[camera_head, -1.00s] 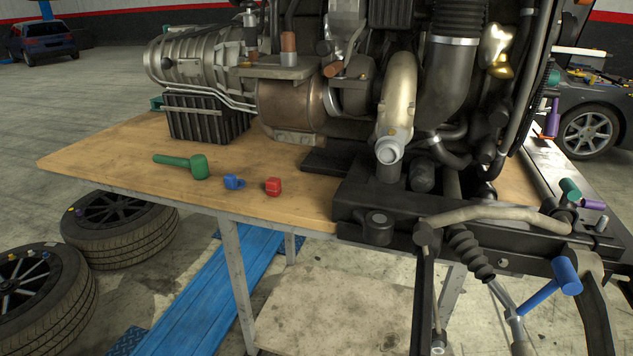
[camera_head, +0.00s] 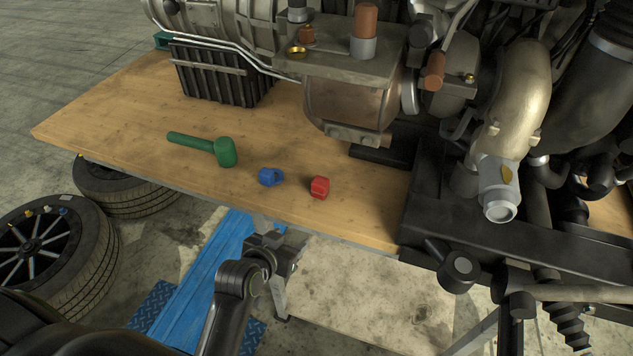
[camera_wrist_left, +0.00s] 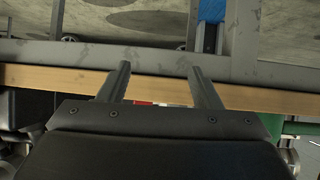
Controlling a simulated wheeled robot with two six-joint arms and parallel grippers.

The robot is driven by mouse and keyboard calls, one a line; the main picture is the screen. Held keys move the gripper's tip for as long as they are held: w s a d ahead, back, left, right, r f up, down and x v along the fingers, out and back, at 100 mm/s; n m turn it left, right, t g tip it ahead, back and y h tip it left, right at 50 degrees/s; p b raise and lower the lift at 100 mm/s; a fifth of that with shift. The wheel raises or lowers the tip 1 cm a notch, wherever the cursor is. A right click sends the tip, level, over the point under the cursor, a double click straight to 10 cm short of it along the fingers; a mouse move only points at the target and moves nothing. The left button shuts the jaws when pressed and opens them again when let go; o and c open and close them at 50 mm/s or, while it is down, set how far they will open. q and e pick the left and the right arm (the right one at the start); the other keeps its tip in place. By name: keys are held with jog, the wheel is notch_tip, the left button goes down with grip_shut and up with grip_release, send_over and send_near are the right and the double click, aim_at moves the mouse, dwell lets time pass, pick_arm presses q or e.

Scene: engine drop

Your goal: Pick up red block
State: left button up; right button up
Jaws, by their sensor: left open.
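The red block (camera_head: 319,187) sits on the wooden table near its front edge, to the right of a blue block (camera_head: 271,176). A sliver of red block (camera_wrist_left: 143,103) shows low between the fingers in the left wrist view, mostly hidden by the gripper body. My left gripper (camera_head: 268,228) is in front of the table edge, below and left of the red block, apart from it. In the left wrist view its two fingers (camera_wrist_left: 160,72) stand apart with nothing held. My right gripper is not in view.
A green hammer-like tool (camera_head: 212,148) lies left of the blue block. A large engine (camera_head: 350,95) stands behind the blocks and to the right. The wooden table (camera_head: 120,125) is clear at the left. Tyres (camera_head: 45,250) lie on the floor at left.

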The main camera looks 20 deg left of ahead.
pick_arm(q)
notch_tip(320, 180, up, 12)
jog(key=s+d+f+t+p, duration=0.1)
jog(key=t, duration=0.1)
jog(key=p, duration=0.1)
send_near(315, 186)
jog(key=w, duration=0.1)
jog(key=shift+m, duration=0.3)
jog(key=p+x, duration=0.1)
jog(key=x, duration=0.5)
jog(key=shift+f, duration=0.2)
jog(key=shift+x, duration=0.75)
jog(key=shift+w+d+f+p, duration=0.1)
jog(key=shift+w+d+p, duration=0.05)
jog(key=shift+w+p, duration=0.4)
jog(key=shift+w+d+f+p, duration=0.25)
jog(key=shift+w+f, duration=0.05)
jog(key=shift+w, duration=0.3)
jog(key=shift+w+d+f+p, duration=0.2)
jog(key=shift+w+f, duration=0.1)
jog(key=shift+w, duration=0.3)
jog(key=shift+w+f, duration=0.3)
jog(key=shift+w, duration=0.25)
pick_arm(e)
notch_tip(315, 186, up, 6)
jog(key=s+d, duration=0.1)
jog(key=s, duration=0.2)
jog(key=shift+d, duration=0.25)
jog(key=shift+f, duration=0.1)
